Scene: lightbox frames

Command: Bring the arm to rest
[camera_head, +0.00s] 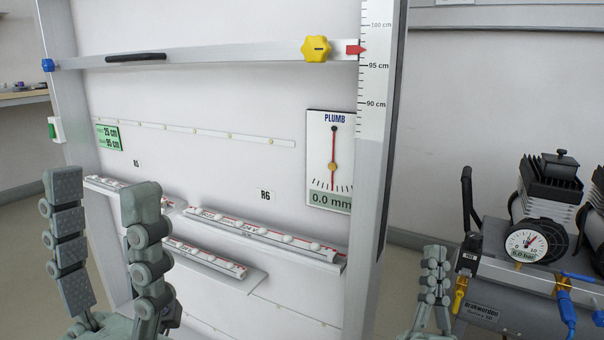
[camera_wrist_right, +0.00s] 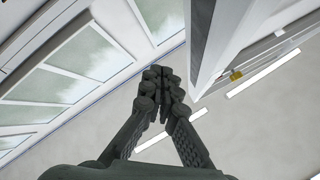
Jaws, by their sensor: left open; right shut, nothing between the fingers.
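My left gripper (camera_head: 105,225) is in the lower left of the head view. Its two grey fingers stand apart and upright, with nothing between them, in front of the white panel frame. My right gripper (camera_head: 433,270) is at the bottom of the head view, between the frame's right post and the compressor. Its fingers are together and hold nothing. In the right wrist view its closed fingertips (camera_wrist_right: 160,85) point up towards windows and ceiling, beside a pale post (camera_wrist_right: 205,45). My arms behind the grippers are mostly out of the head view.
The frame carries a crossbar (camera_head: 230,54) with a yellow knob (camera_head: 316,49), a scale post (camera_head: 377,65), a plumb gauge (camera_head: 330,160) and ledges (camera_head: 265,238) with white pieces. A compressor (camera_head: 540,235) with a pressure dial stands close right of my right gripper. Floor shows at far left.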

